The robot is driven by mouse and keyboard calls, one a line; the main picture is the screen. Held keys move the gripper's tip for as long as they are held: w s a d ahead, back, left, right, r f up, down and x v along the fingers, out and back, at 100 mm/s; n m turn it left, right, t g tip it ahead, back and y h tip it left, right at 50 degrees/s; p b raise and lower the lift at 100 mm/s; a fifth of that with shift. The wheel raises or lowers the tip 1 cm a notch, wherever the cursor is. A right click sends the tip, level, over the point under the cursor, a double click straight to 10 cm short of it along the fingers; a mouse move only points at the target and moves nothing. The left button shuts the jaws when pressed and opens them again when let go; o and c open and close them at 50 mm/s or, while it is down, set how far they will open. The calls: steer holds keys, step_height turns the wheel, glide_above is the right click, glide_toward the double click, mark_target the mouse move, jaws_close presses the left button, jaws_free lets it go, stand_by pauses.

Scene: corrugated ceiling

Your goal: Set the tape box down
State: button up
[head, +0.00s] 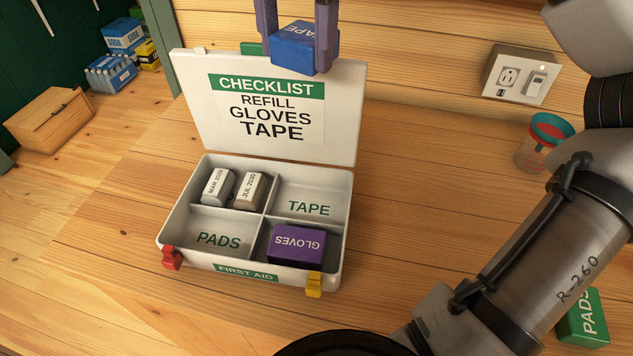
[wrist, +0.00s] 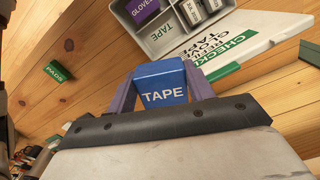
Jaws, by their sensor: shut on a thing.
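The blue tape box (head: 295,47) is held up between the purple fingers of my gripper (head: 296,35), in front of the top of the open lid in the head view. In the wrist view the tape box (wrist: 161,84) sits between both fingers of my gripper (wrist: 162,90), with its TAPE label facing the camera. The white first aid box (head: 348,240) stands open on the wooden surface. Its back right compartment, marked TAPE (head: 309,209), is empty. My gripper is apart from the box, above and behind its compartments.
The purple gloves box (head: 297,244) fills the front right compartment. Two small packs (head: 217,187) lie back left; the PADS compartment (head: 219,238) is empty. The raised lid (head: 270,105) stands behind. A green pads box (head: 583,318) and a cup (head: 543,143) are at right.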

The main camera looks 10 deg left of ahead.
mark_target(305, 214)
steer(key=shift+w+f, duration=0.2)
step_height(305, 214, down, 28)
steer(key=shift+s+r+p, duration=0.1)
steer(key=shift+r+p, duration=0.15)
steer(key=shift+p, duration=0.4)
steer(key=shift+f, duration=0.15)
steer(key=o, duration=1)
step_height(305, 214, up, 12)
steer(key=shift+r+b, duration=0.2)
steer(key=shift+b, duration=0.45)
